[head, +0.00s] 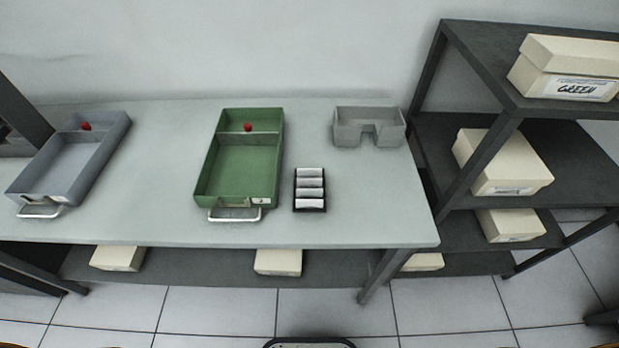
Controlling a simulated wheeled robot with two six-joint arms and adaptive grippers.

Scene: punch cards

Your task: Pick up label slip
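A small dark rack (296,207) stands on the grey table, right of the green tray. It holds several white pieces (310,190) stacked in a column, which look like label slips; whether they are flat or rolled is hard to tell. The green tray (199,190) has a small white label marked with a character on its front, a metal handle, and a red ball-like thing in its back compartment. Neither of my grippers is in view, and nothing touches the rack.
A grey-blue tray (88,172) with a handle stands at the left, also with a red thing. A grey notched holder (368,128) stands back right. A dark shelf (462,150) at the right holds cream boxes, the top one (568,68) labelled GREEN.

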